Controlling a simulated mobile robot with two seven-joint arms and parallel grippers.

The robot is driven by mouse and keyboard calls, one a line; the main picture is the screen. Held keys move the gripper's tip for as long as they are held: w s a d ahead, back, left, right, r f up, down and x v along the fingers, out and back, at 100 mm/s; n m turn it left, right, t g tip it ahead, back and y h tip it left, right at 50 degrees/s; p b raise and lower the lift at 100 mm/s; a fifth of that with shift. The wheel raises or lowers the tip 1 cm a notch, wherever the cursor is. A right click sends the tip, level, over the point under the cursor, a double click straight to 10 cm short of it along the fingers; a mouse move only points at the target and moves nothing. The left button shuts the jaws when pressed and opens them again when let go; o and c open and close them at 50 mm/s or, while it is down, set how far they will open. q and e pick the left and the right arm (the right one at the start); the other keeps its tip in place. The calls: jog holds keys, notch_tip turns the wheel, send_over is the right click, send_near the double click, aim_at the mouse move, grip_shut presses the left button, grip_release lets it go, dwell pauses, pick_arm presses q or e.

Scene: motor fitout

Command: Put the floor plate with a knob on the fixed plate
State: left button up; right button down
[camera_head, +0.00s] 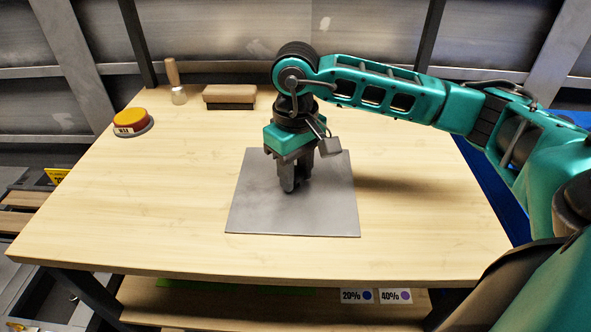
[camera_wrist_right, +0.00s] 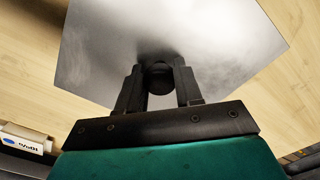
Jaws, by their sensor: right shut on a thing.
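A grey square metal floor plate (camera_head: 325,205) lies flat, or nearly so, in the middle of the wooden table. My right gripper (camera_head: 290,187) points down over the middle of this plate. In the right wrist view, its fingers are shut on a dark round knob (camera_wrist_right: 159,76) at the plate's centre, and the plate's bare metal (camera_wrist_right: 215,45) spreads out beyond it. Only one plate outline shows; I cannot make out a separate fixed plate, or whether one lies beneath. My left gripper is not in view.
On the wooden table (camera_head: 150,210), a red-and-yellow button (camera_head: 131,120) stands at the far left. A wooden-handled tool (camera_head: 174,80) and a brown block (camera_head: 230,94) are at the back edge. The table around the plate is clear. Labels (camera_head: 375,296) show on a lower shelf.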

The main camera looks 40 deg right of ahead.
jog(key=shift+f, duration=0.1)
jog(key=c, duration=0.7)
grip_release()
jog(key=shift+c, duration=0.2)
